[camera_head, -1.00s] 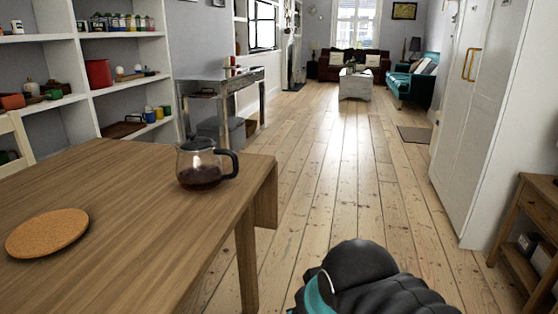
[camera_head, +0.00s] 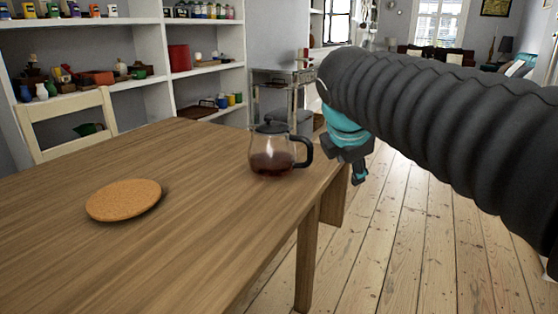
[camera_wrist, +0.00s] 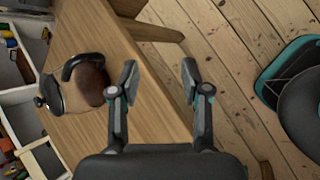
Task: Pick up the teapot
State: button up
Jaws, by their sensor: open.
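The teapot (camera_head: 271,150) is clear glass with dark liquid, a black lid and a black handle on its right. It stands upright on the wooden table near the table's right edge. In the wrist view the teapot (camera_wrist: 84,86) lies to the left of my gripper's fingers. My gripper (camera_wrist: 160,80) is open and empty, with nothing between its fingertips. In the head view my gripper (camera_head: 357,168) hangs just right of the handle, beside the table's edge, apart from the teapot. The arm partly hides it there.
A round cork mat (camera_head: 124,200) lies on the wooden table (camera_head: 205,225), left of the teapot. A pale chair (camera_head: 68,118) stands at the table's far side. White shelves (camera_head: 143,24) with small items line the wall. Bare floorboards (camera_head: 405,240) are open at right.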

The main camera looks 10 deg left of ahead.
aim_at(309, 150)
jog(key=w+a+r+n+t+b, duration=0.1)
jog(key=w+a+r+n+t, duration=0.15)
jog(key=w+a+n, duration=0.65)
jog(key=shift+n+g+h, duration=0.3)
jog(key=shift+n+g, duration=0.15)
jog(key=shift+n, duration=0.05)
jog(key=w+f, duration=0.2)
jog(key=w+f+b, duration=0.1)
jog(key=w+f, duration=0.1)
jog(key=shift+a+f, duration=0.2)
jog(key=shift+f, duration=0.2)
jog(key=shift+b+x, duration=0.4)
jog(key=shift+x, duration=2.3)
jog(key=shift+w+d+r, duration=0.1)
jog(key=shift+d+r, duration=0.1)
grip_shut()
jog(key=shift+r, duration=0.1)
